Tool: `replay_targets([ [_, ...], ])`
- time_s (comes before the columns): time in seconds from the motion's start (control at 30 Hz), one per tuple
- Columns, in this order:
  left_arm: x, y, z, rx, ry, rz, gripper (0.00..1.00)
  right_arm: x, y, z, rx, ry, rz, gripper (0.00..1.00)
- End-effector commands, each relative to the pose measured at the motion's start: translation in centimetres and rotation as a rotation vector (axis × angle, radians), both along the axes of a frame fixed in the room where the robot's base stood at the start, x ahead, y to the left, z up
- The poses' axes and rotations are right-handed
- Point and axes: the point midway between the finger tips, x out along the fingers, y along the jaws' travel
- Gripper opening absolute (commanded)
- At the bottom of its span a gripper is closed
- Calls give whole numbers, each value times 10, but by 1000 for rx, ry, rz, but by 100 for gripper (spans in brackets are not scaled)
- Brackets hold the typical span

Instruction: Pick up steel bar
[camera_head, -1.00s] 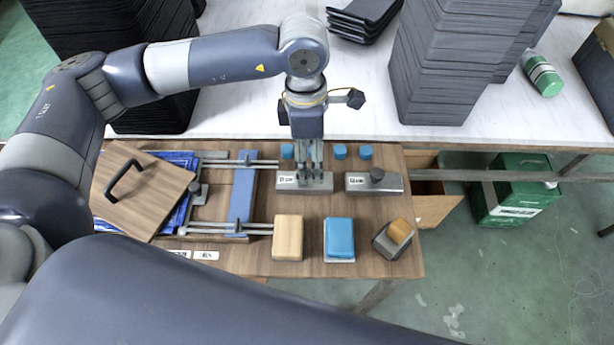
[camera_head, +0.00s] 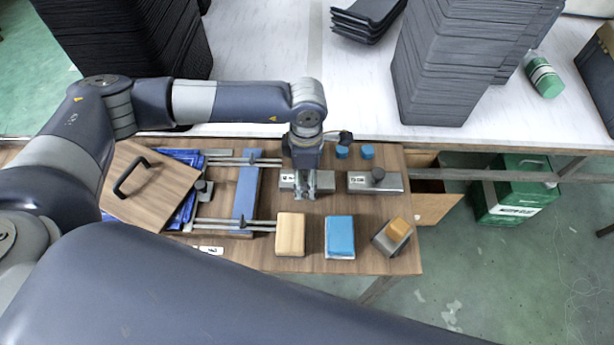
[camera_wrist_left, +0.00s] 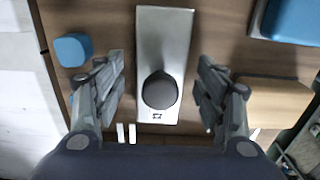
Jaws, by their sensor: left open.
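A steel bar (camera_head: 325,181) lies on the wooden tray board, largely covered by my left gripper in the head view. Its left end carries a white label. In the left wrist view the bar (camera_wrist_left: 163,40) shows flat and shiny, with a round dark knob (camera_wrist_left: 159,91). My left gripper (camera_head: 306,190) is over this bar and open. In the left wrist view its two fingers (camera_wrist_left: 160,95) stand on either side of the bar, apart from it. A second steel bar (camera_head: 358,183) with a dark knob lies to the right. My right gripper is not in view.
A tan block (camera_head: 290,235), a blue block (camera_head: 340,238) and a tilted grey holder (camera_head: 385,242) with an orange block sit at the near side. Small blue cubes (camera_head: 367,152) lie behind. A blue crossbar on rails (camera_head: 246,195) and a handled wooden panel (camera_head: 160,200) are left.

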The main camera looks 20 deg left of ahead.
Motion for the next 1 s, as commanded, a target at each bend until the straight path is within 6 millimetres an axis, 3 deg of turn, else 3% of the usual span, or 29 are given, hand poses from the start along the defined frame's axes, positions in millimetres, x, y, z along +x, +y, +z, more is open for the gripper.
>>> replay_targets([
  [0.2, 0, 0, -1, 0, -1, 0, 65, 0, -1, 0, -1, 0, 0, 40],
  [0.47, 0, 0, -1, 0, -1, 0, 8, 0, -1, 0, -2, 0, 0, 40],
  [0.5, 0, 0, -1, 0, -1, 0, 5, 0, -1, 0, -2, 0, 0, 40],
  [0.8, 1, 0, 4, -1, -2, 1, 5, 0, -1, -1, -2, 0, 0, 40],
  [1.0, 2, 0, 35, -2, -7, 1, 5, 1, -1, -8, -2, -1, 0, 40],
])
